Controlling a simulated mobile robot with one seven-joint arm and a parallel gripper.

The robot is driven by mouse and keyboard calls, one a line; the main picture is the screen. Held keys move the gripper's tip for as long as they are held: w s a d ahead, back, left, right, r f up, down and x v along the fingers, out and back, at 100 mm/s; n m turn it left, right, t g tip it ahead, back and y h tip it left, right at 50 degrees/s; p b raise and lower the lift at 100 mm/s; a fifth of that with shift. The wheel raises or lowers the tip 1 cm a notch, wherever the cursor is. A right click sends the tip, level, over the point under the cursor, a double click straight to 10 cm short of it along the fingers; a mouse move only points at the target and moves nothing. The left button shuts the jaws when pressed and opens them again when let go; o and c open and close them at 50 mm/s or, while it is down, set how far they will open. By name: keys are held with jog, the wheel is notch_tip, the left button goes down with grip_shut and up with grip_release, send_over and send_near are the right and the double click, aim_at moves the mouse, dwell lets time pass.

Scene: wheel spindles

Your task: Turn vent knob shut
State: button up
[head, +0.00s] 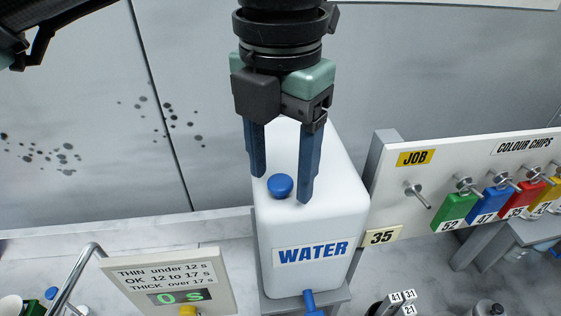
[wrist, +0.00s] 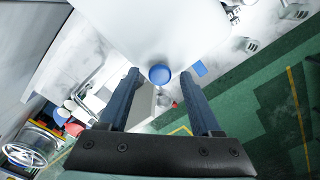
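The vent knob (head: 280,185) is a round blue cap on top of the white water container (head: 312,222), which carries a "WATER" label. The knob also shows in the wrist view (wrist: 160,74), centred beyond my fingertips. My gripper (head: 282,190) points down over the container top, with its two blue fingers well apart. In the head view the knob shows between the fingertips, and I see no finger touching it. My gripper is open and empty; the wrist view also shows the spread fingers (wrist: 165,75). A blue tap (head: 311,301) sticks out low on the container's front.
A display sign (head: 165,285) reading "0 s" stands at left front, beside a curved metal rail (head: 78,270). At right, a board (head: 392,160) holds pegs with coloured chips. A wall stands behind.

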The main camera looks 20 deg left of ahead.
aim_at(281, 181)
notch_tip(281, 181, up, 13)
jog(key=p, duration=1)
